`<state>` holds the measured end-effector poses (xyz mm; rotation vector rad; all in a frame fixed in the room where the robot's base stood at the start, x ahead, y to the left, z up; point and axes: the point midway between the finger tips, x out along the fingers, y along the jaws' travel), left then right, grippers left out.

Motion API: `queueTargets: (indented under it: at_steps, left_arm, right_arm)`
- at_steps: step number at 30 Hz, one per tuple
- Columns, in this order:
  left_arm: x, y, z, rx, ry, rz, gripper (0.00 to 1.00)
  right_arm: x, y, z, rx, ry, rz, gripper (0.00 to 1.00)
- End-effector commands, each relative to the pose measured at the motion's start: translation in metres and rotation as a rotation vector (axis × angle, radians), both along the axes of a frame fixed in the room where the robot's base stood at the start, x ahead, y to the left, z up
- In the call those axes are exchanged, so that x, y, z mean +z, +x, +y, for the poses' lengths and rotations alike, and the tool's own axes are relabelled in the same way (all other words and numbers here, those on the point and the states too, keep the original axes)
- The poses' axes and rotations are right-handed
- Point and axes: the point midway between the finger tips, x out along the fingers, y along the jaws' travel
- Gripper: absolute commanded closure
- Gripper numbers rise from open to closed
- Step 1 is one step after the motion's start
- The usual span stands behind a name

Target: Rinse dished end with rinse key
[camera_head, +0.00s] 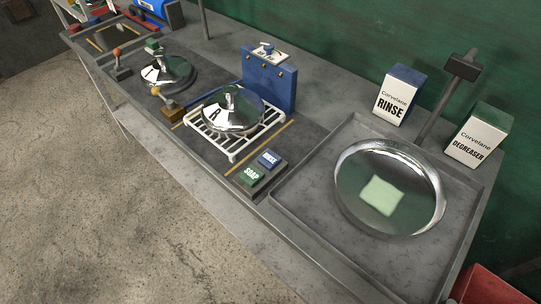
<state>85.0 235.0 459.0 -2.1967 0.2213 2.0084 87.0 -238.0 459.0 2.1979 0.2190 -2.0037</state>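The dished end (364,214) is a round, shiny metal dish in the shallow grey tray (300,219) at the right. A pale green square (382,196) lies on its middle. The blue rinse key (270,158), labelled RINSE, sits on a small key block left of the tray. A green SOAP key (251,176) is beside it, nearer the front edge. Neither of my grippers shows in the head view.
A white RINSE box (399,95) and a DEGREASER box (479,135) stand behind the tray, with a dark post (447,98) between them. A lidded dish marked R (233,115) rests on a white rack (238,151). A blue block (269,82) stands behind.

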Motion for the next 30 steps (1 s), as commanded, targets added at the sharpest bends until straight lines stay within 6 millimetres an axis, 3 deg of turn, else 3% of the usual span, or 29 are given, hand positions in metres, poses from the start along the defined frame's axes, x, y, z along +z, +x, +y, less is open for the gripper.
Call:
queueTargets:
  at_steps: [6, 30]
  left_arm:
    - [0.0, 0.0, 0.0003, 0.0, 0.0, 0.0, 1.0]
    - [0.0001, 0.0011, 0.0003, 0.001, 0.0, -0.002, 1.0]
  right_arm:
    - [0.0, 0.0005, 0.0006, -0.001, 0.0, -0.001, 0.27]
    - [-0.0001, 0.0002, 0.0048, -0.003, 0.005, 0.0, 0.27]
